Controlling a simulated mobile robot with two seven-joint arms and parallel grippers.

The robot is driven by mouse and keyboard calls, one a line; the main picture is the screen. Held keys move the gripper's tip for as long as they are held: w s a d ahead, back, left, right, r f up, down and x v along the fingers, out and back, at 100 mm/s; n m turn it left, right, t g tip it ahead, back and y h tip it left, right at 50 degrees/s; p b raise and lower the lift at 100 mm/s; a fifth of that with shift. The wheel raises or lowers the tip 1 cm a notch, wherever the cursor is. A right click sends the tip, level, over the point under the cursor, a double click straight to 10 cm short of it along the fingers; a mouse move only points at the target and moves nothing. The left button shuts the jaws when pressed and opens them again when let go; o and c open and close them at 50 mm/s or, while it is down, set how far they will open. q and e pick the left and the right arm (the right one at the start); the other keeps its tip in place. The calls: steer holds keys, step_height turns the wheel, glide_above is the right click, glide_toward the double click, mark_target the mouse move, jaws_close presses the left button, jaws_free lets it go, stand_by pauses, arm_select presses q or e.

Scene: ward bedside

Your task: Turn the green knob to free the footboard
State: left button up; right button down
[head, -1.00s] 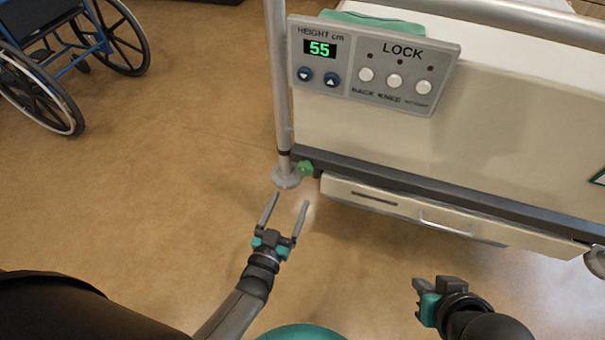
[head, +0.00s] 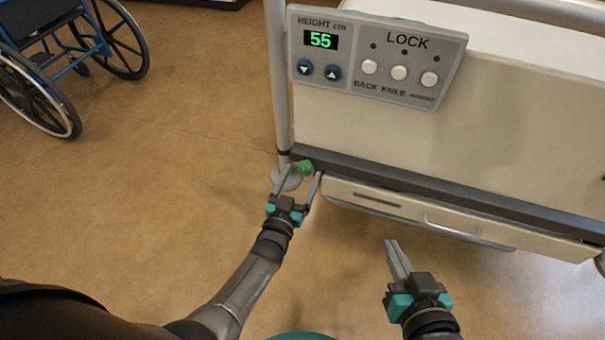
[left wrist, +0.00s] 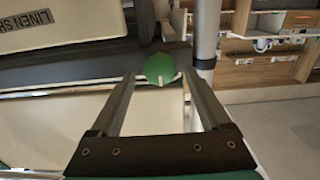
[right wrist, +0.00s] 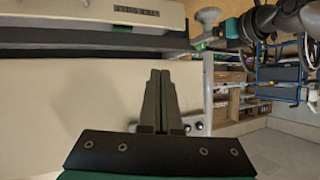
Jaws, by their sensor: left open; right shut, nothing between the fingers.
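The green knob (head: 305,168) sits at the lower left corner of the footboard (head: 400,135), close to the grey post. In the left wrist view the knob (left wrist: 160,68) shows beyond and between the fingertips, with a small pale mark at its lower edge. My left gripper (head: 301,177) is open, its fingers pointing at the knob from the near side, with one fingertip to each side of it. I cannot tell whether they touch it. My right gripper (head: 391,241) is shut and empty, in front of the drawer; its closed fingers (right wrist: 160,75) also show in the right wrist view.
A control panel (head: 378,57) reading 55 hangs on the footboard. A drawer (head: 400,213) with a handle lies under the dark rail. The grey post (head: 277,85) stands left of the knob. A wheelchair (head: 60,60) is at upper left; the floor between is clear.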

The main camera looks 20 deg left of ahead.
arm_select(q)
steer(key=shift+w+b, duration=0.3)
steer(key=shift+w, duration=0.5)
arm_select(e)
steer(key=shift+a+r+t+y, duration=0.3)
steer(key=shift+a+t, duration=0.25)
steer(key=shift+t, duration=0.05)
arm_select(q)
jaws_close()
